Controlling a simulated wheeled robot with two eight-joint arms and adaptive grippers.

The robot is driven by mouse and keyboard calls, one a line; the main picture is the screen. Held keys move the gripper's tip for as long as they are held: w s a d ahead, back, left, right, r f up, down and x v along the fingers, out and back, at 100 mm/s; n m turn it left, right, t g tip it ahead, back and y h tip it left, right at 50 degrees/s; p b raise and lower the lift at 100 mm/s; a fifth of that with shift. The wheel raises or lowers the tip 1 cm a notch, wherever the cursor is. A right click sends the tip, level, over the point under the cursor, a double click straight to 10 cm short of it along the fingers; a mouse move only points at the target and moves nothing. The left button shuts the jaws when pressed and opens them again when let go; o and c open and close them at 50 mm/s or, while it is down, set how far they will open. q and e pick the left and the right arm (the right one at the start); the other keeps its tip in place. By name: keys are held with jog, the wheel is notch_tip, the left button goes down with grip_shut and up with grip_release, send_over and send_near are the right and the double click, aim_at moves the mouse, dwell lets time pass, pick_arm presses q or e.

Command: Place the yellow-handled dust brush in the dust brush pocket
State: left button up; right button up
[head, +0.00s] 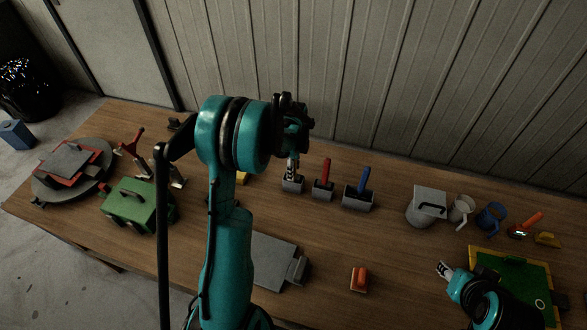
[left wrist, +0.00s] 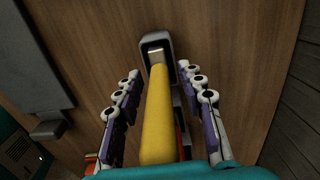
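The yellow-handled dust brush (left wrist: 158,115) shows in the left wrist view, its far end inside the rim of a grey pocket (left wrist: 152,36). How deep it sits is not clear. My left gripper (left wrist: 165,110) has its fingers spread on either side of the yellow handle, with a gap visible on both sides. In the head view my left gripper (head: 292,168) is directly above the leftmost grey pocket (head: 292,186), and the yellow handle is hidden there. My right gripper (head: 444,270) is at the lower right, away from the brush; its finger opening is unclear.
A red-handled brush (head: 325,170) and a blue-handled brush (head: 363,182) stand in neighbouring grey holders to the right. A grey plate (head: 275,260), an orange block (head: 360,279), a green case (head: 135,205) and a lidded grey pot (head: 427,205) are on the wooden table.

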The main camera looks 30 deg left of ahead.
pick_arm(q)
jog(key=shift+r, duration=0.1)
jog(key=shift+r+p, duration=0.25)
jog(key=shift+p, duration=0.05)
notch_tip(320, 180, up, 12)
jog(key=shift+f+p, duration=0.25)
jog(key=shift+p, duration=0.95)
jog(key=s+d+r+n+t, duration=0.3)
jog(key=s+d+r+n, duration=0.3)
jog(key=s+d+r, duration=0.2)
jog(key=s+d+n+t, duration=0.4)
jog(key=s+d+n, duration=0.3)
jog(key=s+n, duration=0.2)
jog(key=shift+s+d, duration=0.25)
jog(key=shift+s, duration=0.7)
jog(key=shift+r, duration=0.1)
